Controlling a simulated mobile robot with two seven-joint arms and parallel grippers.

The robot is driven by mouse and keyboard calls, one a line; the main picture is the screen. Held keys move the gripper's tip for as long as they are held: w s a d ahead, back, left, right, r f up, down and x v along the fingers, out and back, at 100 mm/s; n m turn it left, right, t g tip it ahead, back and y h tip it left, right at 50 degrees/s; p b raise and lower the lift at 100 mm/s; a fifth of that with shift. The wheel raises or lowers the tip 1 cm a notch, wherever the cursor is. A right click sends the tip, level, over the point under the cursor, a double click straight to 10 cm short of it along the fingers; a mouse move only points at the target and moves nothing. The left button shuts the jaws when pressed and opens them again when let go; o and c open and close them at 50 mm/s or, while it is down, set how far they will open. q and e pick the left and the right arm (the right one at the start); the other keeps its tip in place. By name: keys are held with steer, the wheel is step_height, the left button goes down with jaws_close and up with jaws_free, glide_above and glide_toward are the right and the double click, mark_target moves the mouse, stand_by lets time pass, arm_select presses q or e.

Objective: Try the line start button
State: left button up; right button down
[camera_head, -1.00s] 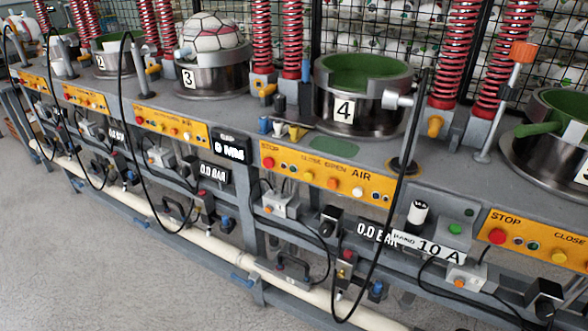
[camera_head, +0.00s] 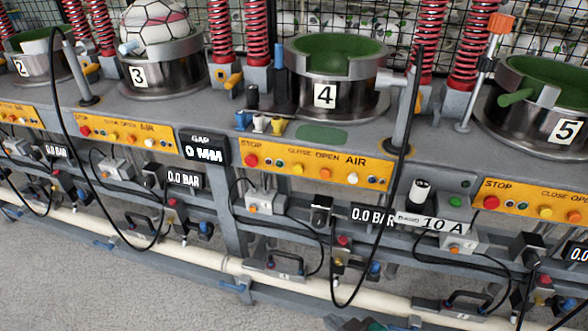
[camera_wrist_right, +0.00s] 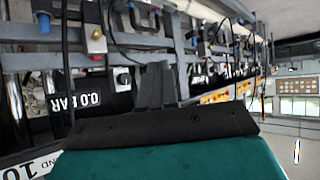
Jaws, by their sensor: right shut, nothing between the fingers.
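No button in view carries a label that I can read as line start. A green button (camera_head: 455,201) sits on a grey box right of the black-and-white knob, above the 10 A sign (camera_head: 440,224). Orange panels, such as the one under pot 4 (camera_head: 315,165), carry red, yellow, orange and white buttons. My right gripper (camera_head: 345,323) just enters at the bottom edge of the head view, below and in front of the bench. In the right wrist view its fingers (camera_wrist_right: 155,85) are shut and empty, apart from any button. My left gripper is not in view.
Numbered metal pots, such as pot 4 (camera_head: 335,100), stand on the bench with red springs behind. Black cables (camera_head: 400,130) hang in front of the panels. A pale pipe (camera_head: 225,265) runs low along the front. Open floor (camera_head: 90,290) lies at lower left.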

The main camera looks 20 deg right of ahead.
mark_target(298, 169)
arm_select(q)
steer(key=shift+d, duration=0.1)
steer(key=b, duration=0.1)
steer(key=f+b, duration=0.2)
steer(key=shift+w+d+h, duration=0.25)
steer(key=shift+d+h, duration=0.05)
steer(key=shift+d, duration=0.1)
arm_select(e)
steer(key=w+a+r+n+t, duration=0.2)
steer(key=w+r+n+t, duration=0.1)
steer(key=w+r, duration=0.4)
steer(key=w+a+r+n+t+y, duration=0.1)
steer(key=w+a+r+n+t, duration=0.1)
steer(key=w+r+n, duration=0.4)
steer(key=w+r+t, duration=0.1)
steer(key=w+r, duration=0.1)
steer(key=w, duration=0.3)
steer(key=shift+w+a+r+n+y, duration=0.15)
steer(key=shift+w+n+y, duration=0.05)
steer(key=shift+n+y, duration=0.1)
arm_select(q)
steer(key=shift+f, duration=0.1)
arm_select(e)
steer(key=shift+w, duration=0.1)
arm_select(q)
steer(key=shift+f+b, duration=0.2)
steer(key=shift+b, duration=0.25)
arm_select(e)
steer(key=w+d, duration=0.5)
steer(key=w, duration=0.2)
